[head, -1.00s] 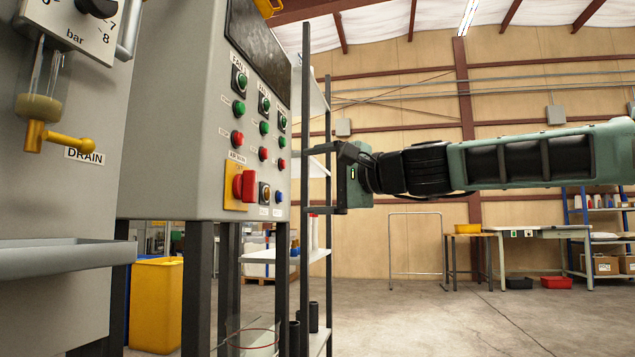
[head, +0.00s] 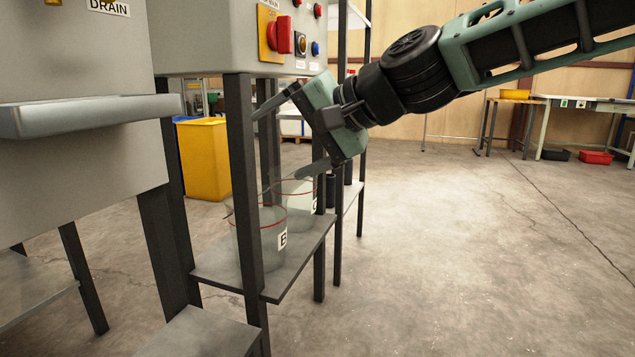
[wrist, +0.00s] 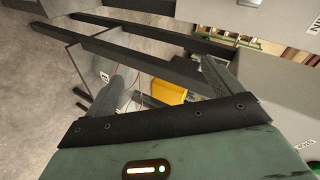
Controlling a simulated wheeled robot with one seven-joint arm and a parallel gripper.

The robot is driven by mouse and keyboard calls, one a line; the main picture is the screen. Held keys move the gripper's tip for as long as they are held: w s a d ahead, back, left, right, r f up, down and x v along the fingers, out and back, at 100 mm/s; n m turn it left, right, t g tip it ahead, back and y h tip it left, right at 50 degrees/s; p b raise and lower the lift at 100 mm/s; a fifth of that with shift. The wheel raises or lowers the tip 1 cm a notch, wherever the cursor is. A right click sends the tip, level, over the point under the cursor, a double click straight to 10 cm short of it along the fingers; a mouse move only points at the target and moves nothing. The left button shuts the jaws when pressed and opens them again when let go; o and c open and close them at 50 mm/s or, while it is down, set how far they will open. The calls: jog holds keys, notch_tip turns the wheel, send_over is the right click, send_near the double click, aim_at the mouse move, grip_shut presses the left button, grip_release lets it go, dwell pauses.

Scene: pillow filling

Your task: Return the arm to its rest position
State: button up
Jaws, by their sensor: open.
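My gripper (head: 290,142) is open and empty in the head view, at the end of my green and black arm, which reaches in from the upper right. It tilts down and left, just below the grey control panel (head: 200,45) and in front of its dark legs. Two clear containers with red rims stand on the low shelf below it, one (head: 262,240) labelled with a letter, the other (head: 298,205) behind. In the wrist view the two fingers (wrist: 160,80) are spread, with a dark frame and a container beyond them.
A yellow bin (head: 203,158) stands behind the panel's legs. A grey ledge (head: 90,114) juts out at left. The low shelf (head: 285,268) sits between dark posts. The concrete floor at right is clear, with a workbench (head: 590,103) far back.

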jog(key=s+f+n+g+h+p, duration=0.2)
jog(key=s+f+n+g+h, duration=0.15)
jog(key=s+f, duration=0.55)
jog(key=s+d+f+n+g+h+p, duration=0.1)
jog(key=s+d+f+n+h+p, duration=0.2)
jog(key=s+d, duration=0.6)
jog(key=s+d+f+n+g+h+p, duration=0.1)
jog(key=s+d+f+n+h, duration=0.25)
jog(key=s+d+f, duration=0.4)
notch_tip(320, 180, up, 40)
jog(key=s+d+p, duration=0.1)
jog(key=p, duration=3.7)
jog(key=shift+s+d+m, duration=0.3)
jog(key=shift+s+d, duration=0.05)
jog(key=shift+d, duration=0.05)
jog(key=shift+f, duration=0.15)
